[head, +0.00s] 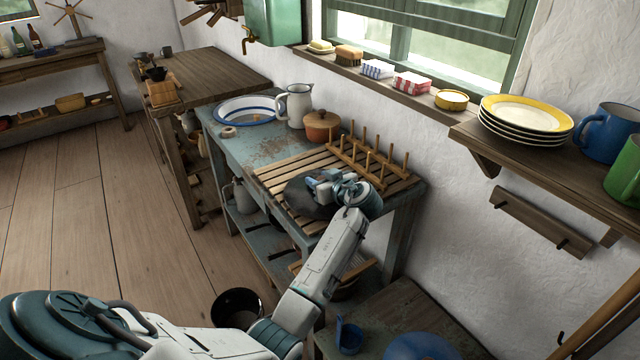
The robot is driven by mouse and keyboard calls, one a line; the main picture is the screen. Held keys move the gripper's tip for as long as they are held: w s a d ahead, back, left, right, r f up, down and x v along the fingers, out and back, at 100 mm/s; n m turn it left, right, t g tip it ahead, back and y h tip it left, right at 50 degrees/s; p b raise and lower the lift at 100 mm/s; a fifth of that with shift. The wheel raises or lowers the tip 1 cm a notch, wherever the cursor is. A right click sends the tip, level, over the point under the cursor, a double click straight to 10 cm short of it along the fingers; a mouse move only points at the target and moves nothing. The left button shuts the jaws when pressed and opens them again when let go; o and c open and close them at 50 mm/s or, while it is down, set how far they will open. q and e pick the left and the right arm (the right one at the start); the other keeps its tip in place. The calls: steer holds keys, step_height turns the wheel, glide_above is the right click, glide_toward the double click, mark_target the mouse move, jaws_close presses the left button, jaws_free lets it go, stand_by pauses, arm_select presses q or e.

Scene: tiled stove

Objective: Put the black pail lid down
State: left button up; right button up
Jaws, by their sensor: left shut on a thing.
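The black pail lid (300,200) is a dark round disc over the front part of the wooden slatted rack on the blue washstand. My left gripper (322,184) is shut on the lid, and its wrist hides the lid's right side. I cannot tell whether the lid touches the slats or hangs just above them. A black pail (238,308) stands open on the floor, left of my left forearm. My right gripper is not in view.
The slatted rack (279,172) has upright pegs (366,158) behind the lid. A brown lidded pot (322,126), white jug (298,105) and blue-rimmed basin (246,110) stand farther back. A shelf with stacked plates (525,113) juts out at right.

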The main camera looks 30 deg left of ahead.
arm_select(q)
steer(key=shift+f, duration=0.1)
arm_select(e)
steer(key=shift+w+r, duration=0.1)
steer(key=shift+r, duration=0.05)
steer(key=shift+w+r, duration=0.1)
arm_select(q)
steer(key=o, duration=1.2)
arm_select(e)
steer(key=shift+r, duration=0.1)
arm_select(q)
steer(key=p+v, duration=0.1)
steer(key=v, duration=1)
steer(key=shift+p, duration=0.35)
steer(key=shift+s+d+r, duration=0.25)
steer(key=shift+d, duration=0.2)
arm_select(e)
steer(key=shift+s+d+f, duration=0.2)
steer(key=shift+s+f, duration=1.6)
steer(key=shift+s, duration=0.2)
